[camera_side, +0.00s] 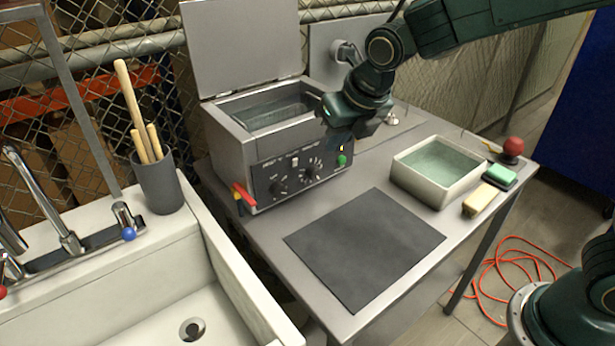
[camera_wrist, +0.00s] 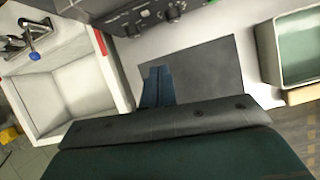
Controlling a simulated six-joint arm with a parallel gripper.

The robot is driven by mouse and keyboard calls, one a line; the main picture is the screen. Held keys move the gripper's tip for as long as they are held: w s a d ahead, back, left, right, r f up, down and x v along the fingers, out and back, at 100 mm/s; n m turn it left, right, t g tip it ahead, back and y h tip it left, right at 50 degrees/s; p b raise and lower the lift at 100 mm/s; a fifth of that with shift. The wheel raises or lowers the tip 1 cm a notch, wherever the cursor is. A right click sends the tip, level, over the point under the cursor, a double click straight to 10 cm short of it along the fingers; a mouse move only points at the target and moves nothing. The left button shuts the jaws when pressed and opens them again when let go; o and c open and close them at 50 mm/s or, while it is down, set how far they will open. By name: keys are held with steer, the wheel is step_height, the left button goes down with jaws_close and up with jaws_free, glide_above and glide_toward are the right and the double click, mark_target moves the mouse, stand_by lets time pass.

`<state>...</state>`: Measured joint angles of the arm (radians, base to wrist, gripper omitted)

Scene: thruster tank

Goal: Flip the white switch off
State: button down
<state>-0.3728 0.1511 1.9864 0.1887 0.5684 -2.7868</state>
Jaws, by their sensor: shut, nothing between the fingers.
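The metal thruster tank (camera_side: 228,145) stands on the table with its lid raised. Its black front panel (camera_side: 262,178) carries dials, a green button (camera_side: 342,160) and a small white switch (camera_side: 295,162). I cannot tell the switch's position at this size. My gripper (camera_side: 333,118) is above and in front of the panel's upper right part, apart from the switch. In the wrist view its dark blue fingers (camera_wrist: 157,82) are shut and empty, seen against the dark mat. The panel (camera_wrist: 120,20) shows at the top edge there.
A dark mat (camera_side: 365,246) lies in front of the tank. A pale tray (camera_side: 437,190) of greenish liquid is at right, beside a sponge (camera_side: 481,200) and a red knob (camera_side: 512,148). A red-handled tool (camera_side: 243,194) is at the tank's left corner. A sink (camera_side: 222,268) is left.

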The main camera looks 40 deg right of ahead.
mark_target(294, 162)
steer(key=shift+w+a+f+n, duration=0.35)
steer(key=shift+w+a+n, duration=0.05)
steer(key=shift+n, duration=0.3)
steer(key=shift+f, duration=0.1)
steer(key=w+f, duration=0.8)
steer(key=shift+w, duration=0.15)
stand_by(0.5)
steer(key=shift+w, duration=0.1)
stand_by(0.4)
